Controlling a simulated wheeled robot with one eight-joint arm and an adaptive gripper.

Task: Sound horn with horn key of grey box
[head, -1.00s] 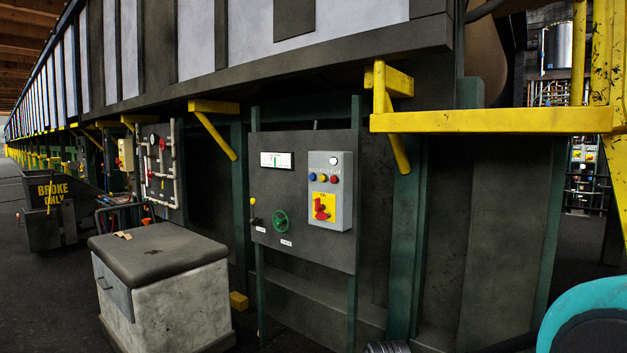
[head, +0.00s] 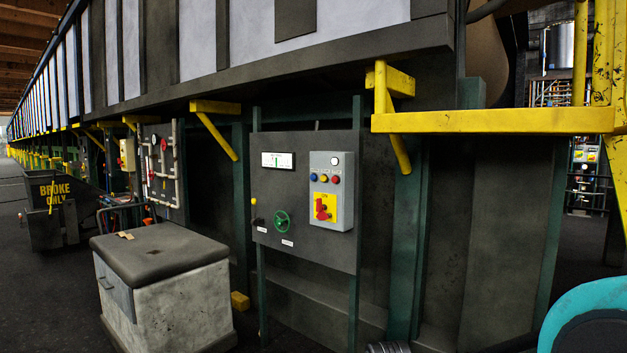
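The grey box (head: 331,192) is mounted on the right part of a dark upright panel (head: 280,180). It has a white round button (head: 335,161) at the top. Below that is a row of small round controls: blue (head: 313,177), yellow (head: 324,178) and red (head: 336,179). A red rotary switch (head: 321,208) sits on a yellow plate lower down. The labels are too small to read, so I cannot tell which control is the horn key. My gripper is not in view. A teal and dark part of my arm shows at the lower right, well apart from the box.
The panel also carries a white gauge (head: 277,160), a green handwheel (head: 281,222) and a small lever (head: 256,213). A padded block (head: 165,280) stands in front at the left. A yellow beam (head: 490,121) juts out at the upper right.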

